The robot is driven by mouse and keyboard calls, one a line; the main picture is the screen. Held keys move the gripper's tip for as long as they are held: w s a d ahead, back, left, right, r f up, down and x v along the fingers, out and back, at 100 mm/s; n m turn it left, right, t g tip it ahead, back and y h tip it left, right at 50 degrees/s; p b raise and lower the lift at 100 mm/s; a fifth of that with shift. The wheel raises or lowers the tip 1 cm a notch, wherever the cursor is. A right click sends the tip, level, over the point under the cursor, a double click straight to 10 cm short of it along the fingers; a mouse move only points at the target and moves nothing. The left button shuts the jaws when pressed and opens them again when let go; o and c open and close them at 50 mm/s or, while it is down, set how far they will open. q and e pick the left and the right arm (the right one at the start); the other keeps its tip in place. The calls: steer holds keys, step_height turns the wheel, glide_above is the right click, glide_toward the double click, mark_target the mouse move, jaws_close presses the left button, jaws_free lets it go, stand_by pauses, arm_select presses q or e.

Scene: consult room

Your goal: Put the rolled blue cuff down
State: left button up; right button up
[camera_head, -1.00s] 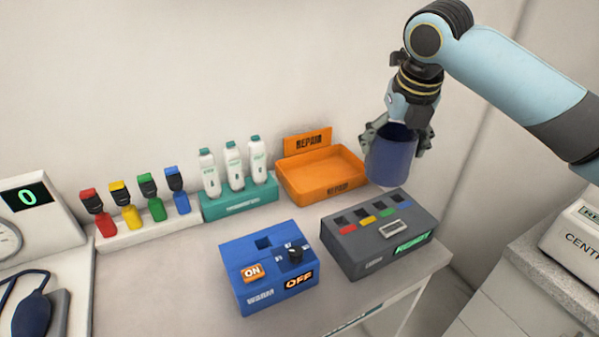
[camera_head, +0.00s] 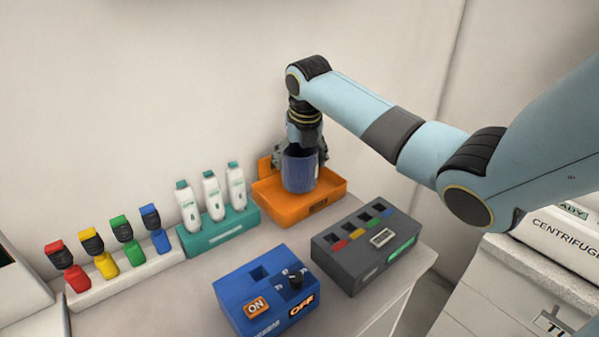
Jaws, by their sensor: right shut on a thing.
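The rolled blue cuff (camera_head: 299,173) is upright in my right gripper (camera_head: 301,155), which is shut on it. The cuff is in the orange repair tray (camera_head: 328,197), or just above its floor; I cannot tell whether its bottom touches. The gripper and cuff hide much of the tray's back and its sign. My left gripper does not show.
A teal rack (camera_head: 222,235) with white bottles stands left of the tray. A grey box (camera_head: 365,247) with coloured slots and a blue box (camera_head: 268,290) with a knob stand in front. Several coloured handled items stand on a white strip (camera_head: 125,277) at left.

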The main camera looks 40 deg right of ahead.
step_height(320, 180, down, 4)
steer(key=shift+r, duration=0.2)
steer(key=shift+f, duration=0.15)
steer(key=o, duration=1.2)
steer(key=shift+f, duration=0.1)
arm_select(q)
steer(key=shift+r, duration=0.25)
arm_select(e)
steer(key=shift+s+r, duration=0.1)
steer(key=shift+r, duration=0.45)
steer(key=v, duration=1.1)
steer(key=shift+a, duration=0.1)
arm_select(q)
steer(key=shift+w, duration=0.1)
arm_select(e)
steer(key=shift+s+r, duration=0.1)
